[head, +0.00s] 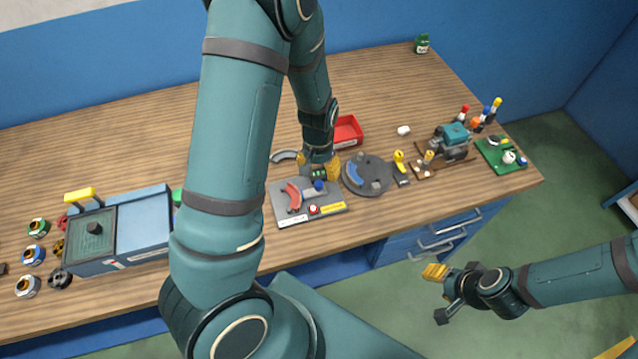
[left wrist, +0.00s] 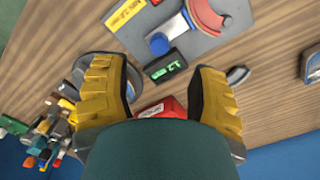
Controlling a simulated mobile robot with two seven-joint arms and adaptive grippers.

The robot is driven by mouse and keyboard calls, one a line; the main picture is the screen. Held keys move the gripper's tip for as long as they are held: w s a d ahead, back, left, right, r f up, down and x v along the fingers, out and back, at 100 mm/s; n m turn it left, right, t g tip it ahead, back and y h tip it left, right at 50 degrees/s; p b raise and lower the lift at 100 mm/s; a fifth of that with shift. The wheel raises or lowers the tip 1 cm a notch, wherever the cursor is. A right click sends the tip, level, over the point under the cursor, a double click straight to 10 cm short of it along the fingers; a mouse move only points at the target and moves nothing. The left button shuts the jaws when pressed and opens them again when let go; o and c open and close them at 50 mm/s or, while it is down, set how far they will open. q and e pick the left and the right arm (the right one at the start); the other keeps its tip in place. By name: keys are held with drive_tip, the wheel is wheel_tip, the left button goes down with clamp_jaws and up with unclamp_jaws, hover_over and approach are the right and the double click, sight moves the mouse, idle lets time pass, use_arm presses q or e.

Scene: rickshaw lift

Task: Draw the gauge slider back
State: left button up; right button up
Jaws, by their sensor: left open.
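The gauge is a grey plate (head: 335,206) with a red arc (head: 293,197), a blue round slider knob (head: 318,186) and a red button (head: 313,209). In the left wrist view its blue knob (left wrist: 159,44) sits at the end of a grey arm, beside a small dark display (left wrist: 165,66) with green digits. My left gripper (head: 318,167) is above the gauge's far edge, open and empty; in the left wrist view its yellow fingers (left wrist: 155,76) flank the display, short of the knob. My right gripper (head: 436,272) hangs off the table's front, with its jaw gap unclear.
A grey turntable disc (head: 366,182) and a red tray (head: 347,132) are close right of the left gripper. A grey-blue box (head: 142,225) with a yellow handle stands at left. A small engine (head: 452,146) is at right. The table's back middle is clear.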

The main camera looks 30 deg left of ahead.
sight(319, 184)
use_arm(q)
wheel_tip(319, 184, down, 8)
drive_tip(key=shift+w+r, duration=0.1)
idle(0.4)
clamp_jaws()
